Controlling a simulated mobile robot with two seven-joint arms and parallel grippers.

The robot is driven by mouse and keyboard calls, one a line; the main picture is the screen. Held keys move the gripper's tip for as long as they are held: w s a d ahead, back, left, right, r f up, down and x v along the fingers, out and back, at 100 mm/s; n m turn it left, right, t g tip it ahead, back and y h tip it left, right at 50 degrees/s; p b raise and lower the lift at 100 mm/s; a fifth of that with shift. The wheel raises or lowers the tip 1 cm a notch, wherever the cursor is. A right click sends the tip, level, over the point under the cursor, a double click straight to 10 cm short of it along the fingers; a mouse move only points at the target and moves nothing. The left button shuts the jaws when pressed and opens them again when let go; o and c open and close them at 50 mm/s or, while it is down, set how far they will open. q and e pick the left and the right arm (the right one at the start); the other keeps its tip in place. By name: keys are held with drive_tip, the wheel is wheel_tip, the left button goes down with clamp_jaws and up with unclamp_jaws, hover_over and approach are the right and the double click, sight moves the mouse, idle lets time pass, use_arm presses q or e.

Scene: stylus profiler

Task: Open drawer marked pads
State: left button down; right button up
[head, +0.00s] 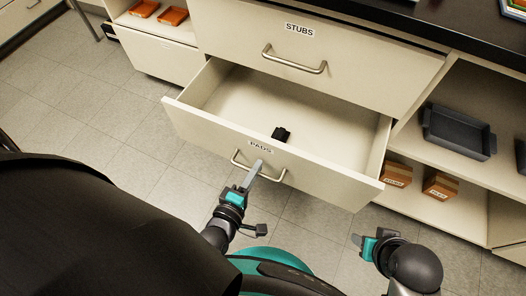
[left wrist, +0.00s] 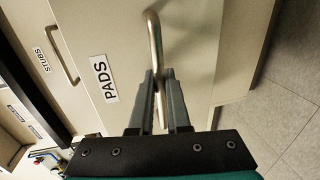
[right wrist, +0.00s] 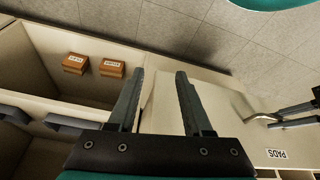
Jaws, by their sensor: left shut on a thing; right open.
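The PADS drawer (head: 183,117) stands pulled out below the STUBS drawer, with its inside showing. A small black object (head: 281,134) lies in it near the front; the rest of the visible floor is bare. Its metal handle (head: 236,160) is on the front, under the PADS label (head: 260,147). My left gripper (head: 255,170) is shut on this handle; the left wrist view shows the fingers (left wrist: 160,75) on both sides of the bar (left wrist: 154,40). My right gripper (head: 359,240) is open and empty, low at the right, apart from the drawer; its spread fingers show in the right wrist view (right wrist: 160,80).
The STUBS drawer (head: 230,30) is shut above. Right of the drawer, open shelves hold a dark grey tray (head: 458,133) and small brown boxes (head: 440,185). Orange items (head: 173,16) sit on a shelf at the upper left. Tiled floor (head: 80,110) is clear at the left.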

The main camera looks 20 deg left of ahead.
use_arm(q)
drive_tip(key=f+p+v, duration=0.1)
drive_tip(key=v, duration=0.6)
drive_tip(key=shift+s+f, duration=0.2)
drive_tip(key=shift+s, duration=0.15)
use_arm(e)
drive_tip(key=f, duration=0.2)
drive_tip(key=shift+s+f, duration=0.3)
use_arm(q)
drive_tip(key=c, duration=0.9)
unclamp_jaws()
